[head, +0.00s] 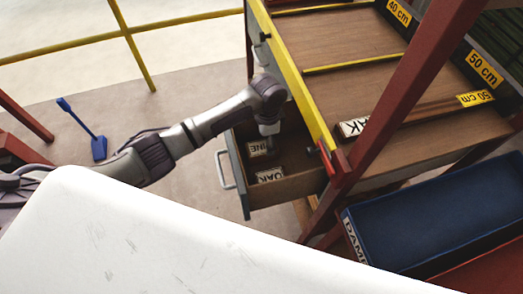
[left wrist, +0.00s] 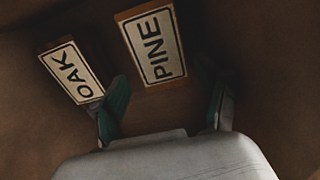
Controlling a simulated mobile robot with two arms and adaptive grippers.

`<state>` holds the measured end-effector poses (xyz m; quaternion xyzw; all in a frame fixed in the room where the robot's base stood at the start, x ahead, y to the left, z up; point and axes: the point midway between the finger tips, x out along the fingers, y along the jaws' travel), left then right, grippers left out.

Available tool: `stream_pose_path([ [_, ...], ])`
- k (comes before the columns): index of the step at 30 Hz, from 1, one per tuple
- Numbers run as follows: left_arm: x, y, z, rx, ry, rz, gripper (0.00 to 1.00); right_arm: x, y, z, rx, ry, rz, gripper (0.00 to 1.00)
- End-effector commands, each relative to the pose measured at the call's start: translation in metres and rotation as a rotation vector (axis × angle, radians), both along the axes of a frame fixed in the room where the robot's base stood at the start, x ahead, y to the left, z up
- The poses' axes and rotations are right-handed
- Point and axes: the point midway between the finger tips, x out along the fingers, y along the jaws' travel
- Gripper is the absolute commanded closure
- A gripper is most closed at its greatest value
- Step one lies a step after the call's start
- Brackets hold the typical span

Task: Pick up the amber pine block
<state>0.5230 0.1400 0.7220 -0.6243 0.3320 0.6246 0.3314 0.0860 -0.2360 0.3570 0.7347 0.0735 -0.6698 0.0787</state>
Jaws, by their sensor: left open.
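The pine block (left wrist: 152,45), amber-brown at its edges with a white PINE label, lies in the open drawer. It also shows in the head view (head: 257,149). An OAK block (left wrist: 70,72) lies to its left in the left wrist view and nearer the drawer's front corner in the head view (head: 270,175). My left gripper (left wrist: 168,98) is open and empty. Its fingers point into the drawer, with the pine block's near end in line with the gap between them. The left fingertip overlaps the OAK block's corner in the picture; contact cannot be told. My right gripper is not in view.
The drawer (head: 292,188) has close wooden walls. A yellow rail (head: 298,80) and a red post (head: 405,95) stand to its right. A blue bin (head: 430,220) is at the lower right. A white surface (head: 150,240) fills the lower left. A blue scoop (head: 98,148) is on the floor.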

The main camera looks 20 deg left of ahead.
Motion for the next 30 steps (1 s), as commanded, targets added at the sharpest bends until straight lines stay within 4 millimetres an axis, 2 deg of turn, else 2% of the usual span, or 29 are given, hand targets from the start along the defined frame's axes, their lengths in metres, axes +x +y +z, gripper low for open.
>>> stream_pose_path([
  [9, 0.0, 0.003, -0.044, 0.001, 0.002, 0.001, 0.25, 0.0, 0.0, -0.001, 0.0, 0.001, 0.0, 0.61],
  [13, 0.001, 0.003, -0.051, 0.001, 0.0, 0.0, 0.25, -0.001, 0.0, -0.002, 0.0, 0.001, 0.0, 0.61],
  [19, 0.001, 0.003, -0.051, 0.001, -0.001, -0.001, 0.25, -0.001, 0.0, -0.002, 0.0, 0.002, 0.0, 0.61],
  [28, 0.0, 0.003, -0.051, 0.001, 0.0, 0.0, 0.75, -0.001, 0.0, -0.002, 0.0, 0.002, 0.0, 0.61],
  [30, 0.001, 0.003, -0.051, 0.001, -0.001, 0.0, 0.79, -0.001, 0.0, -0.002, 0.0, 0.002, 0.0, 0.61],
])
